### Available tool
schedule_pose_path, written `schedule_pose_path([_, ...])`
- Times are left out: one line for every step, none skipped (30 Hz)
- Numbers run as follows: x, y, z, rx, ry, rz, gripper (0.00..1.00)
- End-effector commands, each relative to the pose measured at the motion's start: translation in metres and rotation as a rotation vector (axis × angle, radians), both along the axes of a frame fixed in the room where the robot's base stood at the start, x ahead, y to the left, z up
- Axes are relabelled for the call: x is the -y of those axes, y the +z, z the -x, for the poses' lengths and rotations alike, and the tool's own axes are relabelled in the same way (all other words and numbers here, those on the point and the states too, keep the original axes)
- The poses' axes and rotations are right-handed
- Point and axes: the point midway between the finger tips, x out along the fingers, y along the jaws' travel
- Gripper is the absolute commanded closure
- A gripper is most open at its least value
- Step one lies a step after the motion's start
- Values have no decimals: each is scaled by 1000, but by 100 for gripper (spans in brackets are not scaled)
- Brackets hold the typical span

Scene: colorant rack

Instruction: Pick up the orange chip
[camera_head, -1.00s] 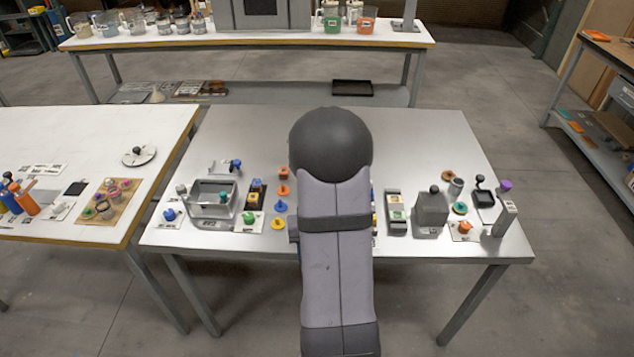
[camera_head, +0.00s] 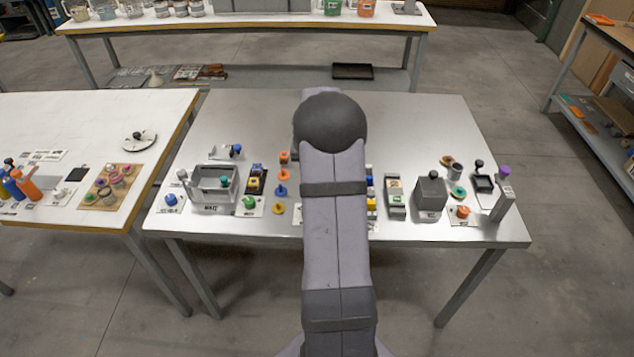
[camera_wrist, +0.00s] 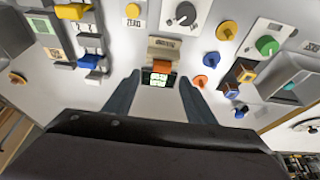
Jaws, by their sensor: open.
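In the wrist view an orange piece (camera_wrist: 162,67) lies between my fingertips, between a tan block (camera_wrist: 163,49) and a small dark panel with lit green marks (camera_wrist: 158,79). Whether it is the orange chip I cannot tell. In the head view my arm hides the gripper.
A yellow knob (camera_wrist: 226,30), a green knob (camera_wrist: 267,45) and a grey open box (camera_wrist: 285,85) lie to the right in the wrist view. A blue piece (camera_wrist: 89,61) is to the left. In the head view, the table's back half (camera_head: 420,120) is clear.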

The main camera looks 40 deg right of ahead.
Motion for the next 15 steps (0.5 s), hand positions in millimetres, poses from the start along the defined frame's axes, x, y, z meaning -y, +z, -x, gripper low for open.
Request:
schedule_pose_path([1, 0, 0, 1, 0, 1, 50])
schedule_pose_path([1, -1, 0, 1, 0, 1, 50])
schedule_pose_path([1, -1, 0, 1, 0, 1, 50])
schedule_pose_path([0, -1, 0, 0, 0, 0, 50])
schedule_pose_path([0, -2, -1, -1, 0, -1, 50])
schedule_pose_path([1, -4, -1, -1, 0, -1, 50])
schedule_pose_path([1, -5, -1, -2, 0, -2, 50])
schedule_pose_path([1, -7, -2, -2, 0, -2, 50])
schedule_pose_path([1, -9, -3, -2, 0, -2, 50])
schedule_pose_path([2, -12, -4, -3, 0, -3, 50])
schedule_pose_path([2, -15, -4, -4, 0, -4, 50])
schedule_pose_path([2, -19, -6, -4, 0, -4, 50])
schedule_pose_path([3, -21, -7, -3, 0, -3, 50])
schedule_pose_path([3, -24, -8, -3, 0, -3, 50])
schedule_pose_path([4, -29, -9, -4, 0, -4, 50])
